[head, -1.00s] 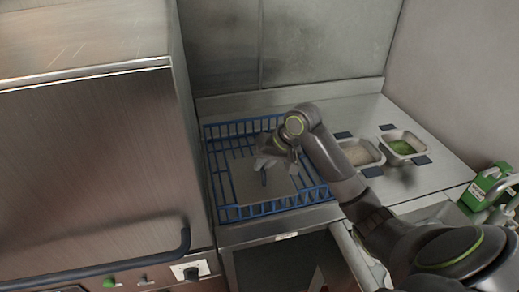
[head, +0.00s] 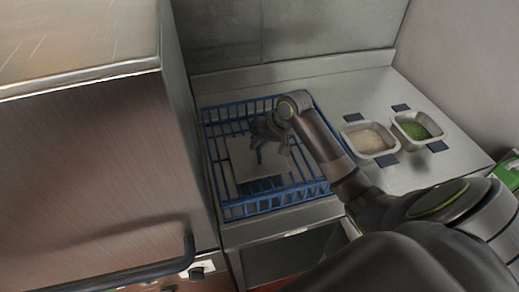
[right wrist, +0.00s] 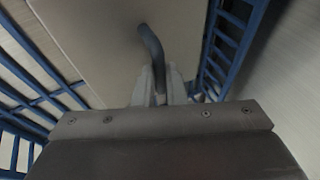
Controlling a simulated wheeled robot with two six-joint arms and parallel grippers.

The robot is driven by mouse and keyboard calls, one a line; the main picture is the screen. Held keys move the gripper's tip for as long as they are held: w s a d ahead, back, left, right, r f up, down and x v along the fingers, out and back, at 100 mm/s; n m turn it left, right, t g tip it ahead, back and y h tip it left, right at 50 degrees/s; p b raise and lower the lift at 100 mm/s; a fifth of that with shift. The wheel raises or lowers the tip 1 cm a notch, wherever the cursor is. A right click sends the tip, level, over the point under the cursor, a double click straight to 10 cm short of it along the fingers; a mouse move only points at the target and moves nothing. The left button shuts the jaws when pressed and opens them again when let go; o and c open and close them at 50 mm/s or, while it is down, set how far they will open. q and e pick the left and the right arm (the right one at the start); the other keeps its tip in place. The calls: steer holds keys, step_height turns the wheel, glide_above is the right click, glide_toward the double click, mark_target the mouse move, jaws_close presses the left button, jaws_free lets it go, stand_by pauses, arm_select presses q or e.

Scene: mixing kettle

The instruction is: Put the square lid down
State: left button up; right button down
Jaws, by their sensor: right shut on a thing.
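The square lid is a flat grey plate (head: 242,168) over the blue wire basket (head: 232,211), within its rim. In the right wrist view the lid (right wrist: 100,45) fills the upper middle, with a dark curved handle (right wrist: 151,45) standing up from it. My right gripper (head: 259,147) is above the lid, shut on this handle; its fingertips also show in the right wrist view (right wrist: 160,84). The gripper hides part of the lid. I cannot tell whether the lid rests on the basket floor or hangs just above it. My left gripper is not in view.
The basket stands on a steel counter beside a tall steel machine (head: 95,170) on the left. To the right are a tray of pale contents (head: 370,138) and a tray of green contents (head: 418,126). A green container (head: 508,174) is at the right edge.

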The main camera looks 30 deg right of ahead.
mark_target(259, 151)
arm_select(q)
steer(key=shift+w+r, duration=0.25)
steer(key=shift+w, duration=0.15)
arm_select(e)
steer(key=shift+f, duration=1.7)
steer(key=shift+f, duration=0.15)
steer(key=c, duration=1.5)
jaws_free()
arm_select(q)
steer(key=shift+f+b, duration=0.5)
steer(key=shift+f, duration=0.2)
arm_select(e)
steer(key=v, duration=1.2)
steer(key=shift+s, duration=0.1)
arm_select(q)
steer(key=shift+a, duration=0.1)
